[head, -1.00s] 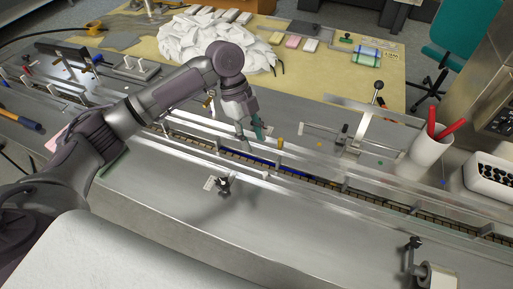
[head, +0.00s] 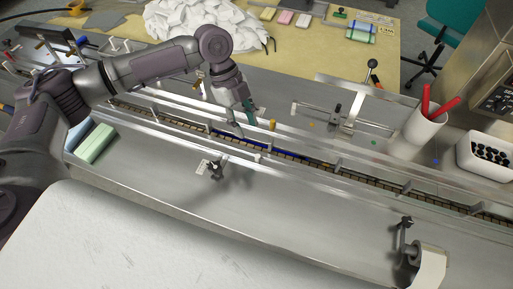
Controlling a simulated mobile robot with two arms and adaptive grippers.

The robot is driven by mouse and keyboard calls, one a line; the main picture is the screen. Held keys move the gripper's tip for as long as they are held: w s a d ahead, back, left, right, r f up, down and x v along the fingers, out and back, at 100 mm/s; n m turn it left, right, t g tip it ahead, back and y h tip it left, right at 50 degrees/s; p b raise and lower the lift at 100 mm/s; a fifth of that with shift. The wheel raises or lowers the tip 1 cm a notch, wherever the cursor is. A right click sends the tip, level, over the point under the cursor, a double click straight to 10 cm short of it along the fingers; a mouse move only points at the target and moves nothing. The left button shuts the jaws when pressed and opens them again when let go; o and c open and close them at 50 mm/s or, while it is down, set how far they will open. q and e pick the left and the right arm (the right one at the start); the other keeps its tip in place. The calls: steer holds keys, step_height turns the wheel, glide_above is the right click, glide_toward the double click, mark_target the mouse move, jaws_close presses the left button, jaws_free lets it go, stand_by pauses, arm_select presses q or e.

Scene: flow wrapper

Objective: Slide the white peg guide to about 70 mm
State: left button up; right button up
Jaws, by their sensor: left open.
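A small white peg (head: 257,157) stands on the near guide rail of the conveyor channel, just below and right of my left gripper in the head view. I take it to be the peg of the white peg guide. A white scale label (head: 203,167) and a dark clamp (head: 216,170) sit on the near side of that rail; the scale marks are too small to read. My left gripper (head: 242,121) is open, pointing down over the channel, with a teal pad on one finger. It appears empty. Contact with the rail cannot be told. My right gripper is not in view.
A yellow peg (head: 272,125) stands close right of the gripper on the far side. Another clamp with rods (head: 335,110) is beyond it. The near steel deck is mostly clear.

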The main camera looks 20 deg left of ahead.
mark_target(257, 156)
arm_select(q)
steer(key=p+x, duration=0.2)
steer(key=x, duration=0.8)
steer(key=shift+f, duration=0.4)
jaws_close()
